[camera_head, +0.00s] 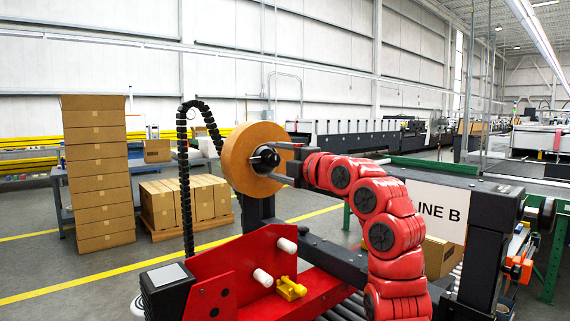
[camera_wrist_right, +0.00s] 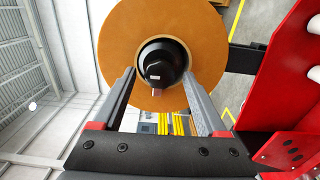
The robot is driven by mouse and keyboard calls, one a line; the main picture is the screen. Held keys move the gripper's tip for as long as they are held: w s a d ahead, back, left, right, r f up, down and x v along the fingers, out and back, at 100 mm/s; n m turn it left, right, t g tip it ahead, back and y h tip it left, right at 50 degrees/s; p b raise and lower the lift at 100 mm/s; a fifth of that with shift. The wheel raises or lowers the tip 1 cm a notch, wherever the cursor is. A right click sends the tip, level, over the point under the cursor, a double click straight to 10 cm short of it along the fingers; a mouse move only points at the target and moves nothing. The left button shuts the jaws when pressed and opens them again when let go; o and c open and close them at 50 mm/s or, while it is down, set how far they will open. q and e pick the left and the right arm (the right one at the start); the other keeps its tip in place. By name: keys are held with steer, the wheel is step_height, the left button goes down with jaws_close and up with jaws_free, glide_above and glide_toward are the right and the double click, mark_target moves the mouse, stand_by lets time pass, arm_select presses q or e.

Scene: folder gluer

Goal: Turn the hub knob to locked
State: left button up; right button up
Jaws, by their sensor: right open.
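The hub knob (camera_head: 266,158) is a black knob at the centre of a large orange-brown roll (camera_head: 238,141). In the right wrist view the knob (camera_wrist_right: 158,72) sits in a dark round hub, with a small light mark on its face and a small reddish piece below it. My right gripper (camera_head: 275,162) is open, its two grey fingers pointing at the roll, one on each side of the knob. In the right wrist view the fingers of the gripper (camera_wrist_right: 159,82) show gaps to the knob. Contact with the roll face cannot be told. My left gripper is not in view.
A red machine plate (camera_head: 225,275) with white rollers and a yellow part (camera_head: 291,289) lies below the roll. A black cable chain (camera_head: 184,180) rises left of it. A dark frame with a LINE B sign (camera_head: 432,208) stands right. Stacked cartons (camera_head: 98,170) are further left.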

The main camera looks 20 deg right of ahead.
steer(key=b+v, duration=0.1)
steer(key=v, duration=1.6)
steer(key=shift+s, duration=0.15)
steer(key=shift+d, duration=0.1)
